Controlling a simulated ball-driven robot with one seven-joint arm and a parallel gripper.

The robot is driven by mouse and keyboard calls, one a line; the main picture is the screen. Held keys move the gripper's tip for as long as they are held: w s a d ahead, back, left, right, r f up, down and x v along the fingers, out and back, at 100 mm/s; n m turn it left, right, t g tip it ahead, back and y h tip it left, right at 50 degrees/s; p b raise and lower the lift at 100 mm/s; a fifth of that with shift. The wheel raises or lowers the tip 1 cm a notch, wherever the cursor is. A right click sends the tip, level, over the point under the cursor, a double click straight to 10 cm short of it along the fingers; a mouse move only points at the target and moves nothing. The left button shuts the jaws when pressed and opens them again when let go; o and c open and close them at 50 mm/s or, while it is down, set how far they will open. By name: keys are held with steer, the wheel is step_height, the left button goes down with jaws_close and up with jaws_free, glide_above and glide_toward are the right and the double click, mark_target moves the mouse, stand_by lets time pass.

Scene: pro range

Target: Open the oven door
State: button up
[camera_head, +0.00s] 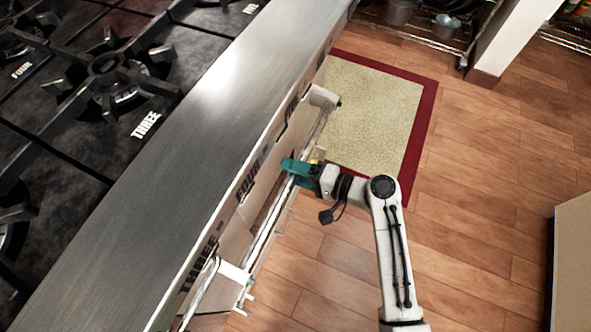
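The oven range fills the left, seen from above, with a steel front ledge (215,120). Below the ledge, the oven door's long metal handle bar (264,232) runs along the front, from the rug side down to the lower left. My gripper (296,168), with teal fingers, is at the front of the range, over the upper part of the handle and close to the front panel. The fingers overlap the bar in this view. I cannot tell whether they touch or enclose it, nor how far apart they are. The door face is mostly hidden below the ledge.
Black burners (110,75) with labels cover the range top. A beige rug with a red border (372,112) lies on the wooden floor (480,190). A shelf with pots (425,18) and a white post (513,38) stand at the back. A pale box-like unit (574,262) is at right.

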jaws_close()
stand_by(0.4)
